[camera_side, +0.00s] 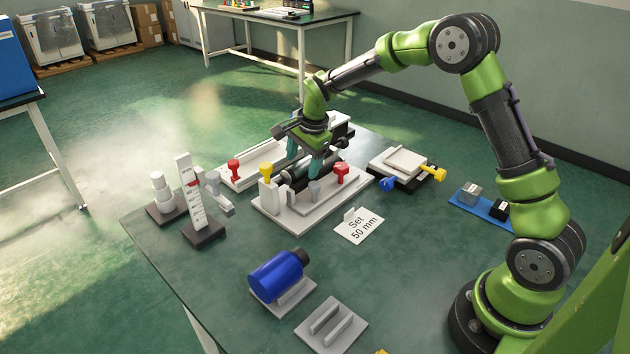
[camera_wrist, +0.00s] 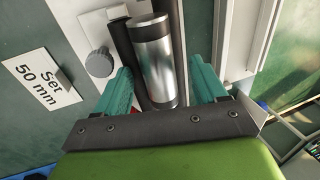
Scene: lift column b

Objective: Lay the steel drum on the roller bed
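The steel drum (camera_wrist: 155,62) is a shiny silver cylinder with dark end bands, lying on its side in the wrist view. It lies between the long black rollers of the roller bed (camera_wrist: 122,48) and appears to rest on them. In the side view the bed's pale base (camera_side: 292,215) stands mid-table, with the drum mostly hidden by my gripper. My gripper (camera_wrist: 161,75) has its two teal fingers apart, one on each side of the drum, with a visible gap to it. The side view shows my gripper (camera_side: 304,158) low over the bed.
Yellow and red knobs (camera_side: 341,171) stand on the bed's base. A card reading "Set 50 mm" (camera_side: 359,226) lies in front. A blue cylinder (camera_side: 277,275) on a cradle and an empty grooved block (camera_side: 331,326) are nearer. A white gauge stand (camera_side: 194,200) stands left.

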